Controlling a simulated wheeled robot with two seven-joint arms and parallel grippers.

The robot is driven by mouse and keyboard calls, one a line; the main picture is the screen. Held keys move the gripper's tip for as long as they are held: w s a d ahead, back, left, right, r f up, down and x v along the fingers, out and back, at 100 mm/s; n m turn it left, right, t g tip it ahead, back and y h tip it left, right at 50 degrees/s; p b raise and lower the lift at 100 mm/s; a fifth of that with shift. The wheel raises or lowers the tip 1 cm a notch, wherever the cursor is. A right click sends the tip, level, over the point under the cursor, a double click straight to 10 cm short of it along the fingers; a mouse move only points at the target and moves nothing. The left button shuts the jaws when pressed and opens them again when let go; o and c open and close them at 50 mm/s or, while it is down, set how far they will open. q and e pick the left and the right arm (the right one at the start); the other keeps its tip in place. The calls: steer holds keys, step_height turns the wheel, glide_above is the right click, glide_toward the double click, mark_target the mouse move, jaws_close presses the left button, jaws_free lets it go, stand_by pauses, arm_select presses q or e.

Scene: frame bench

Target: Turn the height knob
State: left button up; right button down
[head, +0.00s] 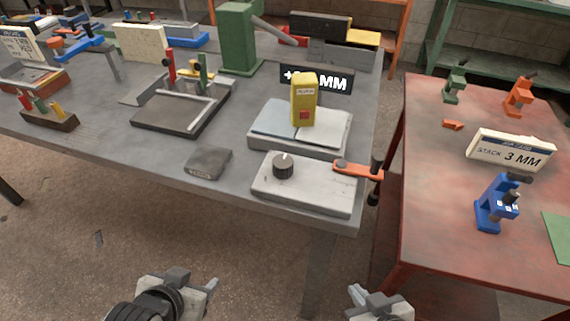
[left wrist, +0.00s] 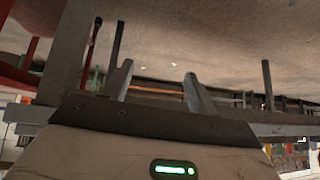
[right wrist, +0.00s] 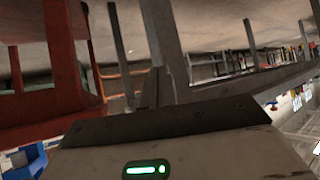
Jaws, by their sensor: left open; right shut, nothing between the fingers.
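The height knob (head: 283,166) is a dark round knob with a pale mark on its top. It sits on a white plate (head: 310,197) near the front edge of the grey bench. My left gripper (head: 211,287) is low in front of the bench, left of the knob and apart from it. In the left wrist view its two fingers (left wrist: 158,82) stand apart with nothing between them. My right gripper (head: 357,292) is low in front of the bench, right of the knob. In the right wrist view its fingers (right wrist: 160,80) are together and hold nothing.
An orange clamp (head: 352,168) grips the plate's right end. A yellow block (head: 303,100) stands on a pad behind the knob. A grey block (head: 208,163) lies to the left. The red table (head: 430,215) at right holds a "STACK 3 MM" sign (head: 510,151) and a blue clamp (head: 495,205).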

arm_select(q)
steer(key=w+d+r+m+t+b, duration=0.25)
steer(key=w+r+m+t, duration=0.25)
steer(key=w+r, duration=0.75)
steer(key=w+d+r+m+t+h, duration=0.3)
steer(key=w+d+r+m+t, duration=0.15)
steer(key=r, duration=0.35)
steer(key=w+d+r+m+t+h, duration=0.3)
steer(key=d+r+m, duration=0.3)
steer(key=r, duration=0.2)
steer(key=s+d+r+m+g+h, duration=0.2)
steer(key=d+r+m+g+h, duration=0.25)
steer(key=d+m+h, duration=0.35)
steer(key=s+d+r+m+g+h, duration=0.2)
steer(key=d+r+m+g+h, duration=0.25)
steer(key=m, duration=0.65)
steer(key=s+d+m+g+h, duration=0.45)
steer(key=m+g, duration=0.35)
steer(key=m, duration=0.2)
steer(key=m+g+y, duration=0.3)
steer(key=m+y, duration=1.6)
steer(key=y, duration=0.5)
glide_above(283, 161)
step_height(283, 161, down, 9)
step_height(283, 161, down, 15)
steer(key=p, duration=0.3)
steer(key=shift+r, duration=0.1)
